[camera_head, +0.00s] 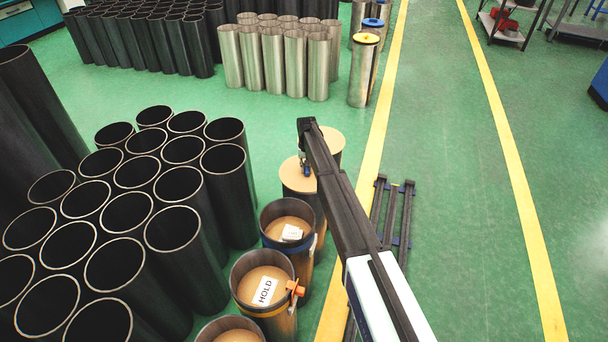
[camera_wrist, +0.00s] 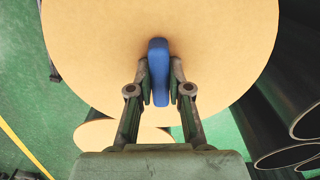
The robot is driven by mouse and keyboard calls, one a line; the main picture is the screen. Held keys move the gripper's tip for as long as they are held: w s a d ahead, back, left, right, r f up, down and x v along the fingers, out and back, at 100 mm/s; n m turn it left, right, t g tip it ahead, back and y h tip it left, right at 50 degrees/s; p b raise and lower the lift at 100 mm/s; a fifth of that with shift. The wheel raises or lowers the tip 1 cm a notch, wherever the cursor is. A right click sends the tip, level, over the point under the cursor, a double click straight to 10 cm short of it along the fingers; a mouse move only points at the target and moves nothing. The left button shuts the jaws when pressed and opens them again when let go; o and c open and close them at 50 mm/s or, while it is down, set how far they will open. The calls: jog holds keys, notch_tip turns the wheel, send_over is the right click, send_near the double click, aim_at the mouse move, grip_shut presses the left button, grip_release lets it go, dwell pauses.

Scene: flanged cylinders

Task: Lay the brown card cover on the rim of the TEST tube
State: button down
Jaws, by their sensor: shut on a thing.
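The brown card cover (camera_head: 294,180) is a round flat disc with a blue upright tab (camera_wrist: 159,75). My gripper (camera_wrist: 160,88) is shut on this tab, and the disc spreads beyond it in the wrist view. In the head view my gripper (camera_head: 305,168) hangs under the end of my arm. The cover appears over a dark tube (camera_head: 319,206); I cannot tell whether it touches the rim. A second brown disc (camera_head: 331,143) lies just behind, partly hidden by my arm, and a brown disc (camera_wrist: 110,134) also shows below the cover in the wrist view. No TEST label is readable.
A tube with a HOLD card (camera_head: 264,291) and orange clip (camera_head: 295,288) stands in front, beside a blue-rimmed tube (camera_head: 287,215) holding a white label. Black tubes (camera_head: 130,210) crowd the left. Metal tubes (camera_head: 275,60) stand behind. Green floor is open at right.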

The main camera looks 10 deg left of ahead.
jog(key=shift+r+p, duration=0.45)
jog(key=shift+r, duration=1.25)
jog(key=shift+f, duration=0.1)
